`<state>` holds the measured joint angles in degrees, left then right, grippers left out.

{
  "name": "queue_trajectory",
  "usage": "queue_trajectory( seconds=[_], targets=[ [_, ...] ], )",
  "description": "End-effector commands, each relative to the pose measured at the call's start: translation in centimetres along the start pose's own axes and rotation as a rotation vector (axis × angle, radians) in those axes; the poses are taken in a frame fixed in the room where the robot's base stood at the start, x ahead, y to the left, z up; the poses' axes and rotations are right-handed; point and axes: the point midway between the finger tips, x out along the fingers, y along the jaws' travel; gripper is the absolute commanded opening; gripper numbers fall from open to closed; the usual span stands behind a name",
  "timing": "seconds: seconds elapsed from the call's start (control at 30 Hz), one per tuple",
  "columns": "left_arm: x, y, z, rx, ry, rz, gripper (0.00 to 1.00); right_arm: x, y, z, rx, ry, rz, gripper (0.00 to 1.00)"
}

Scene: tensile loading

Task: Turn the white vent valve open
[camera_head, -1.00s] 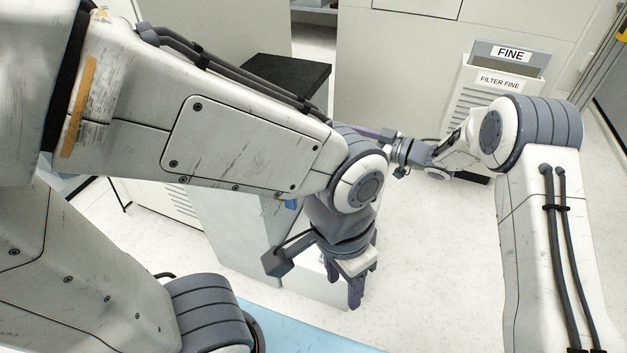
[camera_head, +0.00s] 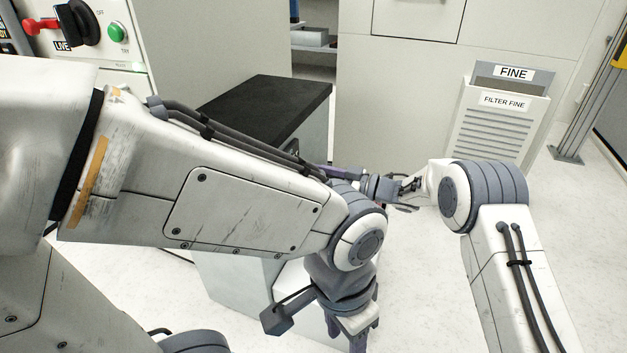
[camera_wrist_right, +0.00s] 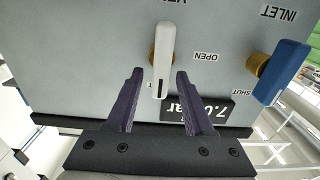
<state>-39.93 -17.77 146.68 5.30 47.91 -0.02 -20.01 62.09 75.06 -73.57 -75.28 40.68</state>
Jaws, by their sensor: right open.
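The white vent valve (camera_wrist_right: 163,48) is a white lever on a grey panel, upright in the right wrist view. The word OPEN is printed to its right. My right gripper (camera_wrist_right: 160,75) is open, its two dark purple fingers to the left and right of the lever's lower end. I see no clear contact with the lever. In the head view my right gripper (camera_head: 345,172) is partly hidden behind my left arm, and the valve is not visible there. My left gripper (camera_head: 360,338) points down at the bottom of the head view; its finger gap is unclear.
A blue inlet valve (camera_wrist_right: 282,72) is right of the white lever, near a SHUT label. A black-topped cabinet (camera_head: 268,105) stands behind my left arm. A FILTER FINE bin (camera_head: 497,125) stands at the back right. Pale floor lies open at the right.

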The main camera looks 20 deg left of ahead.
Motion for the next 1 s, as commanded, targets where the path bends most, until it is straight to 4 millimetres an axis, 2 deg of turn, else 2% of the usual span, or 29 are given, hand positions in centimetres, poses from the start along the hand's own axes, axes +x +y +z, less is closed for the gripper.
queue_trajectory(
  seconds=[0.1,0.33,0.37,0.4,0.47,0.5,0.8,1.0],
  targets=[
    [0.29,-0.02,0.02,0.000,0.000,0.000,0.50,0.55,-0.01,-0.02,0.000,0.001,0.000,0.53],
    [0.23,-0.02,0.01,0.000,0.000,0.000,0.50,0.50,0.01,-0.09,0.000,0.001,0.001,0.53],
    [0.23,-0.02,0.01,0.000,0.000,0.000,0.50,0.49,0.01,-0.09,0.000,0.001,0.001,0.45],
    [0.23,-0.02,0.01,0.000,0.000,0.000,0.50,0.49,0.01,-0.09,0.000,0.000,0.001,0.30],
    [0.23,-0.02,0.01,0.000,0.000,0.000,0.50,0.48,0.01,-0.08,0.000,0.000,0.001,0.07],
    [0.23,-0.02,0.01,0.000,0.000,0.000,0.50,0.48,0.01,-0.07,0.000,0.000,0.001,0.00],
    [0.08,-0.01,0.00,0.000,0.000,0.000,0.50,0.46,-0.04,-0.09,-0.015,0.000,0.001,0.00],
    [-0.46,0.03,-0.02,0.000,0.000,0.000,0.50,0.45,-0.24,-0.14,-0.092,0.000,0.001,0.00]
  ],
)
